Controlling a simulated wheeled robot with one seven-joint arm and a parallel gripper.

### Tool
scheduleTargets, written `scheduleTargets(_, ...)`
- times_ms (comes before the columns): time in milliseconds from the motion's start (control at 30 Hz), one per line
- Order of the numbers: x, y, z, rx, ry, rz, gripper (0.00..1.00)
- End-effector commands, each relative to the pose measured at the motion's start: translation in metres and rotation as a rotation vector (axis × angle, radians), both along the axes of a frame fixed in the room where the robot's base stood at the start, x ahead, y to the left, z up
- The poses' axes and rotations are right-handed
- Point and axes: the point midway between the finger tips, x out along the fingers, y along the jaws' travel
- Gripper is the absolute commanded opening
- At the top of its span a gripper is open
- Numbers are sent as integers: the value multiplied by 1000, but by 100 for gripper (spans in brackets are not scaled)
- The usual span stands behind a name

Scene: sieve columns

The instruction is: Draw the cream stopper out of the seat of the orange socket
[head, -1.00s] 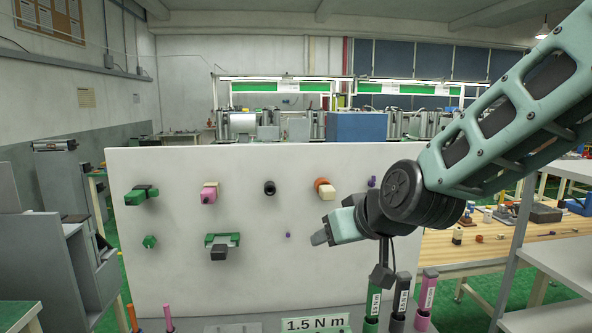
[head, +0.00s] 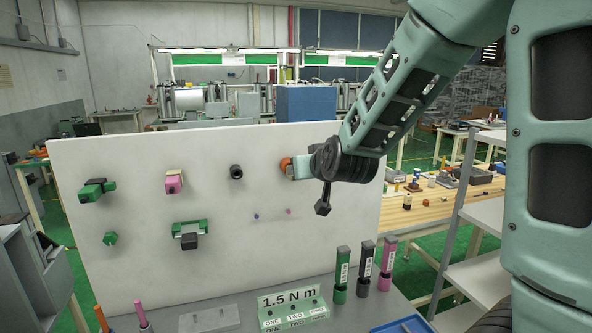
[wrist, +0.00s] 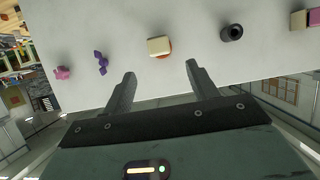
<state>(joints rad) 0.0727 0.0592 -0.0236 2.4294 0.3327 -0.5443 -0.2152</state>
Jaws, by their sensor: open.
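The orange socket (head: 285,165) is on the upright white panel (head: 110,262), at the right end of the upper row in the head view. My gripper (head: 294,167) covers the cream stopper there. In the wrist view the blocky cream stopper (wrist: 159,46) sits in front of the orange socket (wrist: 166,55), which shows only as a thin rim. My gripper (wrist: 161,69) is open and empty. Its two fingers point at the panel, one on each side of the stopper's line, with the stopper just beyond the tips. Contact does not show.
A black round fitting (wrist: 232,33) stands beside the socket, and a purple knob (wrist: 101,62) on its other side. A pink fitting (head: 174,182) and a green clamp (head: 190,232) are farther left. Labelled green, dark and pink holders (head: 364,268) stand below on the bench.

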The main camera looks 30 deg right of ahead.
Motion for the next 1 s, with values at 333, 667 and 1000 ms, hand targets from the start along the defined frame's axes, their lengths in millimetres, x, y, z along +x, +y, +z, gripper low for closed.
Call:
scheduleTargets(333, 51, -15, -21, 1, 3, 0, 58)
scheduleTargets(667, 80, -23, -34, 1, 1, 1, 58)
scheduleTargets(1000, 83, -24, -36, 1, 1, 1, 58)
